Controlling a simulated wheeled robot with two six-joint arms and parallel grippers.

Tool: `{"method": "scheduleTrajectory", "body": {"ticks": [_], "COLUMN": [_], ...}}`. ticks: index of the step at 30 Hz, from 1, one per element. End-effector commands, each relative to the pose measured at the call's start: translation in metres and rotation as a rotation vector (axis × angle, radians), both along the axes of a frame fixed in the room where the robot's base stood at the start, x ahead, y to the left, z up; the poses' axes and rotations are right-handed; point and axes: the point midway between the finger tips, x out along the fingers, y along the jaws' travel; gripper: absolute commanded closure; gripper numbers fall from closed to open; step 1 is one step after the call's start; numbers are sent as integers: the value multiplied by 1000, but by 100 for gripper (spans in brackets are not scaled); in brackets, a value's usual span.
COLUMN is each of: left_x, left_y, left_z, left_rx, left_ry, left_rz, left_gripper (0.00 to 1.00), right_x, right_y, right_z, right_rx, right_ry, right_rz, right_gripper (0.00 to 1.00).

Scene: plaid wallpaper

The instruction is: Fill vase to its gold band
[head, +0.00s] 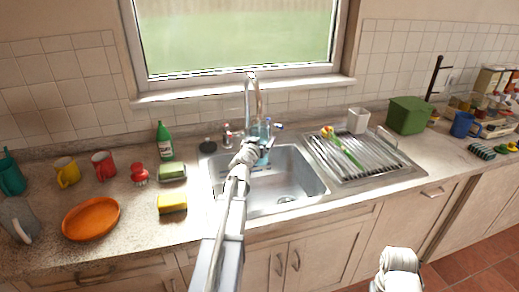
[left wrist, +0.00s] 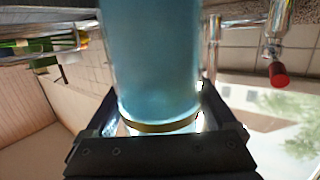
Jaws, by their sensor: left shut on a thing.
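A bluish see-through vase (head: 266,130) is upright under the tap over the sink. In the left wrist view the vase (left wrist: 150,60) fills the middle, with its gold band (left wrist: 160,126) close to my gripper. It looks blue on the far side of the band and paler on the near side; I cannot tell the water level for sure. My left gripper (head: 260,155) is shut on the vase, with a finger on each side in the wrist view (left wrist: 160,108). The tap (head: 249,95) rises behind the vase; whether water runs is unclear.
The steel sink (head: 312,186) has a ribbed drainer (head: 372,170) with a brush on its right. Left are a green bottle (head: 165,141), sponges, mugs and an orange plate (head: 91,219). A green bin (head: 408,115) stands at the right.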

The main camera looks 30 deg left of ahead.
Motion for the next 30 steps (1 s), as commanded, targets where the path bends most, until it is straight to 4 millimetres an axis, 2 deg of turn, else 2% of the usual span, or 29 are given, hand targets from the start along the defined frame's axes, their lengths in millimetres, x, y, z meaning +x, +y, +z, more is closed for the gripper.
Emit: {"method": "scheduleTrajectory", "body": {"ticks": [11,25,30], "left_x": [-1,-15,-18], "left_y": [-1,-63,-79], "left_z": [0,0,0], "left_rx": [0,1,2], "left_ry": [-1,-1,0], "left_rz": [1,-2,0], "left_gripper": [87,87,87], "right_x": [0,0,0], "right_y": [0,0,0], "right_z": [0,0,0], "right_rx": [0,0,0], "right_ry": [0,0,0], "right_rz": [0,0,0], "right_gripper": [50,50,50]}}
